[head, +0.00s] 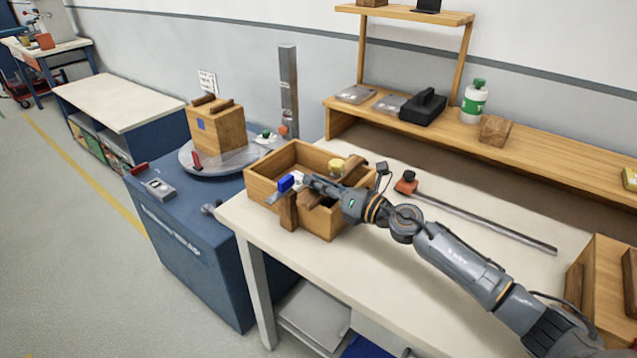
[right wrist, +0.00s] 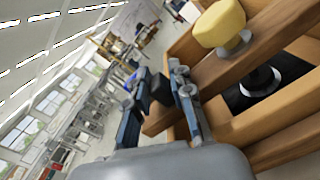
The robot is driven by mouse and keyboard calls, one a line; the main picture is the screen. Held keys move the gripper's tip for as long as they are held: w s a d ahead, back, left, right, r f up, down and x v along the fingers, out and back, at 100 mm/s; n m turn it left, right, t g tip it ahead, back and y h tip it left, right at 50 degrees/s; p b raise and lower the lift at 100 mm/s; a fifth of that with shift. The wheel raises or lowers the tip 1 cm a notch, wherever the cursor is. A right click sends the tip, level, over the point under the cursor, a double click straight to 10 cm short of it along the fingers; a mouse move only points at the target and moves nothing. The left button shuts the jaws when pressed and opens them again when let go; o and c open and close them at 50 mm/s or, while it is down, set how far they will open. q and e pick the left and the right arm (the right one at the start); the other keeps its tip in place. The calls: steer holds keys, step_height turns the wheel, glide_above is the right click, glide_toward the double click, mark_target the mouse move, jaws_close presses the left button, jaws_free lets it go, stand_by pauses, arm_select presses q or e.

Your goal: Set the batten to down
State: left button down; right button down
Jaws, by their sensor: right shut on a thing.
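An open wooden box (head: 263,183) stands at the left end of the bench. A brown wooden batten (right wrist: 225,68) runs along the box in the right wrist view, beside a yellow knob (right wrist: 219,24) that also shows in the head view (head: 336,165). My right gripper (head: 292,184) is over the box's near left side. In the right wrist view its fingers (right wrist: 158,98) are closed around a small dark piece at the batten's end. My arm hides much of the batten in the head view, so its tilt is hard to tell. My left gripper is not in view.
A blue cabinet (head: 195,255) with a grey turntable and a wooden block (head: 217,128) stands to the left. A rod with an orange end (head: 406,182) lies on the bench (head: 450,250) behind my arm. A shelf with a bottle (head: 474,102) runs along the wall.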

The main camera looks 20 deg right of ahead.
steer(key=shift+s+a+f+g, duration=0.1)
steer(key=shift+a+f+g, duration=0.05)
steer(key=shift+f, duration=0.25)
steer(key=shift+s+a+f+g, duration=0.1)
steer(key=shift+f+g, duration=0.05)
steer(key=shift+f, duration=0.25)
steer(key=c, duration=1.4)
jaws_free()
steer(key=shift+c, duration=0.2)
steer(key=shift+o, duration=0.6)
steer(key=shift+s, duration=0.1)
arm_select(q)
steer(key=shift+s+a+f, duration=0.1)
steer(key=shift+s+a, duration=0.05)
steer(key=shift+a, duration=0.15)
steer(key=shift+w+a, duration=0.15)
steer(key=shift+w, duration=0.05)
arm_select(e)
steer(key=shift+s+d+f, duration=0.2)
steer(key=shift+s+d, duration=0.05)
steer(key=shift+s, duration=0.2)
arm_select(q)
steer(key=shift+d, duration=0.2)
arm_select(e)
steer(key=r+v, duration=0.1)
steer(key=v, duration=1)
steer(key=shift+w+r, duration=0.2)
steer(key=shift+r, duration=0.05)
